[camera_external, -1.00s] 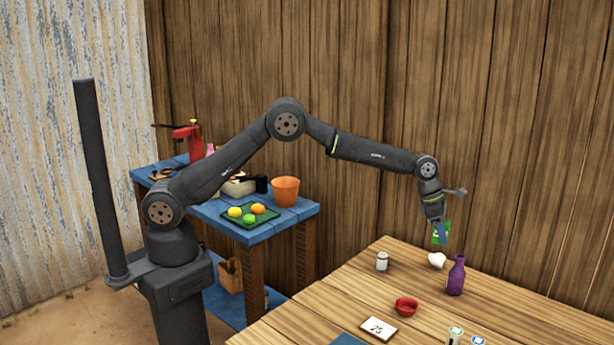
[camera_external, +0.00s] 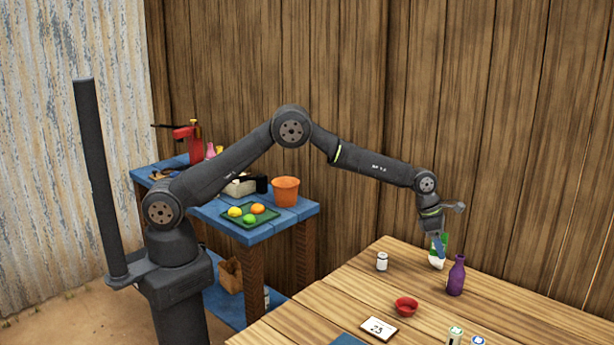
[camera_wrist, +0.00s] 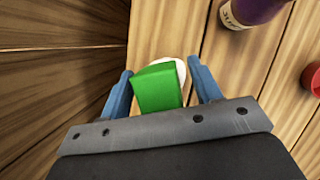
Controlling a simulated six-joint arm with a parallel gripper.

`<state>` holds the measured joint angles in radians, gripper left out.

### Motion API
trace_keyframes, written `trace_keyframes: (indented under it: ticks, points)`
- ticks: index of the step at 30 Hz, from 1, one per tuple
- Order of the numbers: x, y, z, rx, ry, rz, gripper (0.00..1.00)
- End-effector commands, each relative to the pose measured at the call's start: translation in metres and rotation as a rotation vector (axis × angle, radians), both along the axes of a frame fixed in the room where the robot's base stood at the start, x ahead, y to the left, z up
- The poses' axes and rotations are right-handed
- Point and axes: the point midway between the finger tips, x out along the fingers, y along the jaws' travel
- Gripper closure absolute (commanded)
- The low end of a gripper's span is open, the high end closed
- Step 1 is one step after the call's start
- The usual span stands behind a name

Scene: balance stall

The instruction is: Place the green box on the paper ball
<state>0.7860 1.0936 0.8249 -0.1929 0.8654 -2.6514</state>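The green box (camera_external: 443,240) is at the far part of the wooden table, directly above the white paper ball (camera_external: 436,263) and seemingly touching its top. In the wrist view the green box (camera_wrist: 158,88) sits tilted between the two blue fingers of my gripper (camera_wrist: 160,82). A gap shows between the box and the right finger, so the gripper looks open around the box. The paper ball (camera_wrist: 181,70) shows as a white rim behind the box, mostly hidden by it. In the external view my gripper (camera_external: 440,250) points down and its fingers partly cover box and ball.
A purple bottle (camera_external: 456,276) stands close to the right of the ball. A small white jar (camera_external: 382,262) stands to the left. The wooden wall is close behind.

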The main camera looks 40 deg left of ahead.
Motion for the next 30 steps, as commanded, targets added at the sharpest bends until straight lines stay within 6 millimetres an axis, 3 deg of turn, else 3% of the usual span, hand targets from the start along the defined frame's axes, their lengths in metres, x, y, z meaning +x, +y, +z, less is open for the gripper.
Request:
trace_keyframes:
  ticks: [5, 10, 22, 30]
  points:
    - [0.0, 0.0, 0.001, 0.0, 0.0, 0.0, 0.42]
    - [-0.001, 0.004, 0.014, -0.001, -0.002, 0.0, 0.42]
    - [-0.013, 0.031, 0.087, -0.002, -0.002, 0.0, 0.42]
    - [-0.017, 0.041, 0.112, 0.0, 0.0, 0.0, 0.42]
